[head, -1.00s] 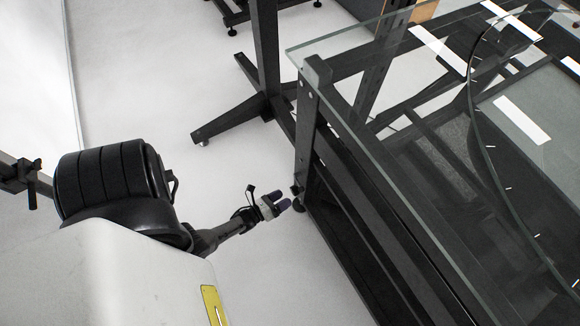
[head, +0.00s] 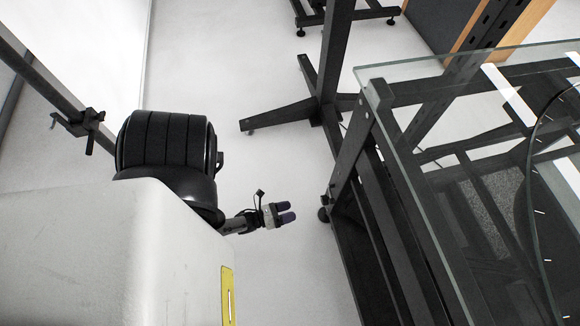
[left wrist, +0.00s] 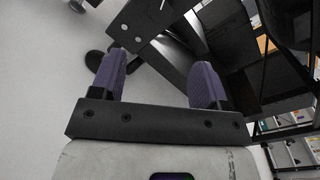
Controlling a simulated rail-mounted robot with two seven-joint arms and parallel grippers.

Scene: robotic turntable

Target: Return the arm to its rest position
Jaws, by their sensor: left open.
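My left gripper (head: 285,213) shows in the head view, low beside my body, over the pale floor and left of the black table frame. A black frame part and pale floor show beyond the fingers. My right gripper is in neither view.
The glass-topped black table (head: 425,190) stands at the right, its near leg a short gap from the left gripper. A black stand foot (head: 285,116) rests on the floor behind. A clamp on a dark bar (head: 85,124) is at the left. The floor (head: 290,270) around the gripper looks clear.

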